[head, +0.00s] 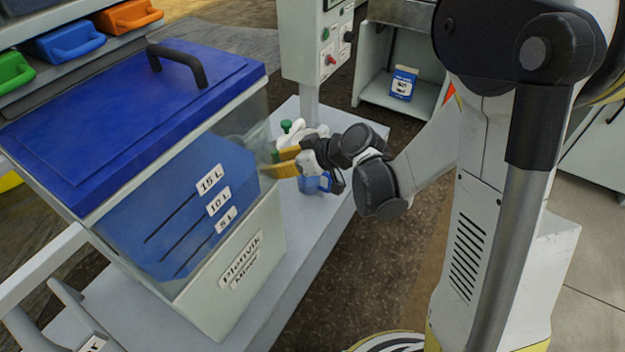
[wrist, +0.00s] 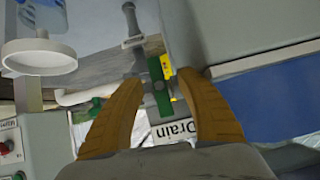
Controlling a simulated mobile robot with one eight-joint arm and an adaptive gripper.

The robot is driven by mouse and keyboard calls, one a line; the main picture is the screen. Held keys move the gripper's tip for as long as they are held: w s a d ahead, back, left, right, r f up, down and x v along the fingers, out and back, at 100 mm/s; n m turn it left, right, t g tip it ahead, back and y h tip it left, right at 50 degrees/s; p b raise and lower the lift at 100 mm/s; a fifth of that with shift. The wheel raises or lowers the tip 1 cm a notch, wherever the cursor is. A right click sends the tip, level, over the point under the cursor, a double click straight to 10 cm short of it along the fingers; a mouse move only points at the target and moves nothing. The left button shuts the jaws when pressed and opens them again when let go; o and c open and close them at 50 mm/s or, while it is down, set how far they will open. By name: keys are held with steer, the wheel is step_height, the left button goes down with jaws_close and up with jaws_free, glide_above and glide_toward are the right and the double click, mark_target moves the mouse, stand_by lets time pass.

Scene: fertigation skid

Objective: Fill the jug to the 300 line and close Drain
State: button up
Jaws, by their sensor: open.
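My gripper (head: 280,162) is beside the front right corner of the tank. In the wrist view my gripper (wrist: 164,88) is open, its two yellow-brown fingers on either side of a green valve handle (wrist: 159,86). The handle lies lengthwise between them; I cannot tell whether they touch it. A "Drain" label (wrist: 172,132) shows just below the handle. A small blue vessel (head: 315,184), probably the jug, stands on the bench under my gripper, partly hidden by it. Its 300 line and level are not readable.
The clear tank (head: 232,275) with blue liquid and a blue lid (head: 120,115) stands close left of my gripper. A control box (head: 318,45) is behind on a post. Another green knob (head: 287,125) and white piping are near. Bare bench (head: 300,245) lies in front.

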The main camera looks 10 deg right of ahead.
steer(key=s+d, duration=0.4)
steer(key=shift+s+d, duration=0.4)
stand_by(0.4)
steer(key=s+d+r+m+h, duration=0.4)
steer(key=s+r, duration=0.1)
steer(key=s, duration=0.2)
steer(key=s+d+r+m+h, duration=0.4)
steer(key=s, duration=0.4)
steer(key=shift+s+d+r, duration=0.15)
steer(key=shift+r, duration=0.25)
steer(key=shift+c, duration=0.4)
